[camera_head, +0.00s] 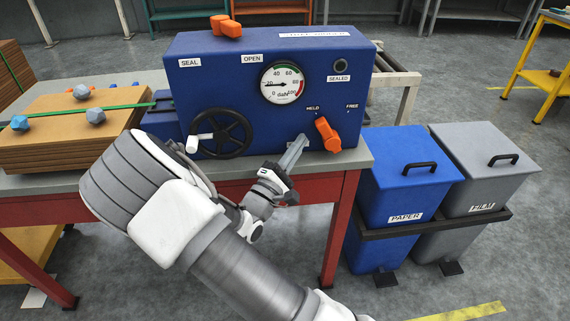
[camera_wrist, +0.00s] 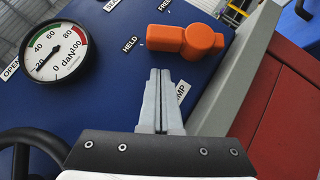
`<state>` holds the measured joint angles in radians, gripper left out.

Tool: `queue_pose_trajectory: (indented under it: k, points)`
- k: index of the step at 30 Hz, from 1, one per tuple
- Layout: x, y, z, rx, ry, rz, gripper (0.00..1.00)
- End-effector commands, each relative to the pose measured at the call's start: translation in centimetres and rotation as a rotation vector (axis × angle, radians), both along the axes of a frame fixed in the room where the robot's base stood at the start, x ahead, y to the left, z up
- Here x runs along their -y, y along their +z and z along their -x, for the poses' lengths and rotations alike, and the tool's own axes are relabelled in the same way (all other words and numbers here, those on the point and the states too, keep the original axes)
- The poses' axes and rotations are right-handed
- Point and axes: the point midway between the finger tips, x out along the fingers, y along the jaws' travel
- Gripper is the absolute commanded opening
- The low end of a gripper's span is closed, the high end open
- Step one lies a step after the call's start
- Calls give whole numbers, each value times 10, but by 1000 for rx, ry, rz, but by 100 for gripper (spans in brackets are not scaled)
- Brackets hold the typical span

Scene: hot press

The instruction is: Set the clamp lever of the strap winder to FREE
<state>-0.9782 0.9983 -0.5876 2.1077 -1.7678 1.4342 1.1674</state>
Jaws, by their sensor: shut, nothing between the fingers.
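The strap winder (camera_head: 240,75) is a blue box on the bench. Its orange clamp lever (camera_head: 328,134) is at the lower right of the front face, between the labels HELD (camera_head: 313,109) and FREE (camera_head: 352,107). The lever (camera_wrist: 188,41) points towards HELD in the wrist view. My gripper (camera_head: 302,140) is just left of the lever in the head view. Its fingers (camera_wrist: 160,72) are shut together and empty, with the tips below the lever in the wrist view. A small gap shows there; I cannot tell the depth. The fingers partly cover the CLAMP label (camera_wrist: 183,92).
A black handwheel (camera_head: 222,133) and a round gauge (camera_head: 282,83) are on the same face. An orange handle (camera_head: 226,26) sits on top. Blue (camera_head: 400,180) and grey (camera_head: 490,165) bins stand right of the bench. A strapped cardboard stack (camera_head: 70,140) is at left.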

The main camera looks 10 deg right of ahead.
Motion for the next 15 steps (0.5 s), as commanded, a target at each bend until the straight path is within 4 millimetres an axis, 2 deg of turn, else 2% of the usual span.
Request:
queue_pose_trajectory:
  k: [6,15]
  points:
    - [21,11,1,0,-1,-1,0]
    - [24,14,1,-1,0,-1,0]
